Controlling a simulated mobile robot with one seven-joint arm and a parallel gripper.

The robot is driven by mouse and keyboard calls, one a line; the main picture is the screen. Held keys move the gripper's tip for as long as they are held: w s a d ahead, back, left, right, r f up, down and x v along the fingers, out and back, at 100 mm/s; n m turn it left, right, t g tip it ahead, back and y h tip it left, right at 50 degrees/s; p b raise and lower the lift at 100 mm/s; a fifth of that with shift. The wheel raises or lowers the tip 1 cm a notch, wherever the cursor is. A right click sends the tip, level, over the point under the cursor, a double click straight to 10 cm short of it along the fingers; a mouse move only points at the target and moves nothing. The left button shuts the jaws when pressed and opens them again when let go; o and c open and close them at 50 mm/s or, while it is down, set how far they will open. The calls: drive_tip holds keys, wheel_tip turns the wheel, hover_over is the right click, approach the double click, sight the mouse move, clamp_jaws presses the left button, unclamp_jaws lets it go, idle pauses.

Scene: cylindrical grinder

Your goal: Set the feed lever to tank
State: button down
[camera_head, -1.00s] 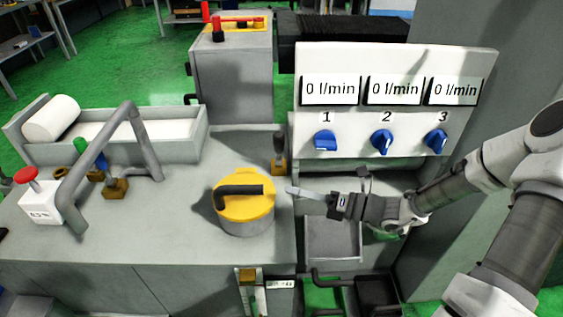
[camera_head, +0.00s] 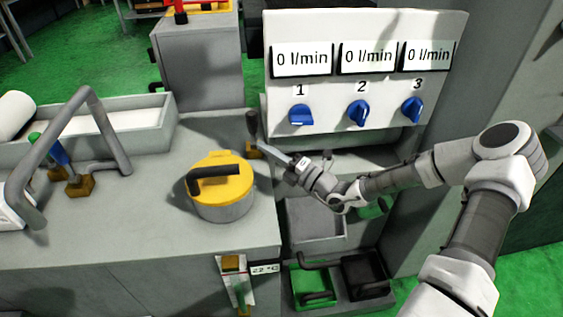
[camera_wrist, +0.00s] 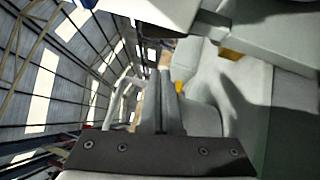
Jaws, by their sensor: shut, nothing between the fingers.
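A short lever with a dark handle (camera_head: 251,124) stands upright on a brass base (camera_head: 253,152) at the back right of the grey bench top. I see no readable label on it, so I cannot tell whether it is the feed lever. A blue-handled lever (camera_head: 59,152) and a green-handled one (camera_head: 36,138) stand on brass bases at the left, partly behind a bent grey pipe. My gripper (camera_head: 261,147) is shut and empty, with its fingertips close to the dark-handled lever on its right side; I cannot tell if they touch. In the wrist view its fingers (camera_wrist: 161,92) lie together.
A yellow-lidded pot (camera_head: 222,190) with a dark handle stands left of my gripper. A white panel (camera_head: 385,100) with three blue knobs and "0 l/min" displays rises behind it. A "22 °C" gauge (camera_head: 262,270) is on the bench front. Open trays lie below my arm.

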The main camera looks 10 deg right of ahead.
sight(251, 126)
drive_tip(key=w, duration=0.1)
drive_tip(key=w+a+b, duration=0.1)
drive_tip(key=w, duration=0.1)
drive_tip(key=w+r, duration=0.1)
drive_tip(key=w, duration=0.1)
drive_tip(key=shift+w+a+r+b, duration=0.1)
drive_tip(key=shift+w+a+b, duration=0.1)
drive_tip(key=shift+b, duration=0.1)
drive_tip(key=shift+r, duration=0.1)
drive_tip(key=r+p, duration=0.1)
drive_tip(key=p, duration=0.3)
drive_tip(key=shift+w+m, duration=0.3)
drive_tip(key=shift+w+g+h+p, duration=0.15)
drive_tip(key=shift+g+h+p, duration=0.15)
drive_tip(key=shift+h+p, duration=0.3)
drive_tip(key=shift+f+m, duration=0.1)
drive_tip(key=shift+m, duration=0.2)
drive_tip(key=shift+f, duration=0.1)
